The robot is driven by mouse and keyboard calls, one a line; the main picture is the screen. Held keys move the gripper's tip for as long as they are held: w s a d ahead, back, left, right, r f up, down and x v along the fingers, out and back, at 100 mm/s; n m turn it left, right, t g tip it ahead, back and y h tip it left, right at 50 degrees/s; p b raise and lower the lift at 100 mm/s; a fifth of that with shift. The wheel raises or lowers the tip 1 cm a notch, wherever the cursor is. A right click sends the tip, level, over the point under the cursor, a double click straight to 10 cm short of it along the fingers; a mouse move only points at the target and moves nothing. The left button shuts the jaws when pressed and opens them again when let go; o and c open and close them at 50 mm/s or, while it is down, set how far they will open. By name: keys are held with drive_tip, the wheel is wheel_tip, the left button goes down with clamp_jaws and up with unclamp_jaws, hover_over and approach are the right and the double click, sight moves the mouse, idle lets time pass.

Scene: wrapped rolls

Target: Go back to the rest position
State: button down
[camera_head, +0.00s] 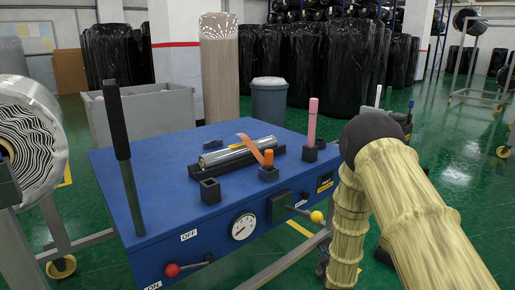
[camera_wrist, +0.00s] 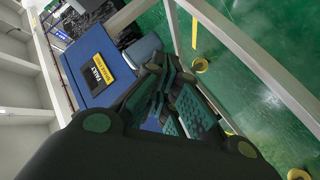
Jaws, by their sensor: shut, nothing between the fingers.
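My gripper (camera_wrist: 163,90) shows in the wrist view with its dark, green-padded fingers together and nothing seen between them. It is beside the blue bench's front side, near a yellow and black label (camera_wrist: 102,70). In the head view my arm, in a pale yellow sleeve, is bent at the right of the blue bench (camera_head: 135,185). It drops down past the bench's right side, and I cannot make out the gripper there.
On the bench lie a silvery roll (camera_head: 228,152) in a dark cradle and an orange strip (camera_head: 252,147). A pink-topped stick (camera_head: 313,122) and a tall black lever (camera_head: 117,120) stand up from it. A large wrapped roll (camera_head: 38,135) is at left. Metal rails (camera_wrist: 250,62) run close by my gripper.

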drive_tip(key=s+a+f+m+g+y, duration=0.15)
drive_tip(key=s+f+g, duration=0.25)
drive_tip(key=s+f, duration=0.65)
drive_tip(key=s+a+f+m+g+h, duration=0.1)
drive_tip(key=s+f+m+g, duration=0.35)
drive_tip(key=s, duration=1.05)
drive_tip(key=s+a+f+g+y, duration=0.1)
drive_tip(key=s+f+g, duration=0.15)
drive_tip(key=s, duration=1.15)
drive_tip(key=s+a+f+g+y, duration=0.15)
drive_tip(key=s+g, duration=0.25)
drive_tip(key=s, duration=1)
wheel_tip(320, 180, up, 30)
drive_tip(key=h+p, duration=0.1)
drive_tip(key=p, duration=2.9)
drive_tip(key=shift+w+d+m+t+p, duration=0.2)
drive_tip(key=shift+w+m+t+p, duration=0.1)
drive_tip(key=shift+m, duration=0.1)
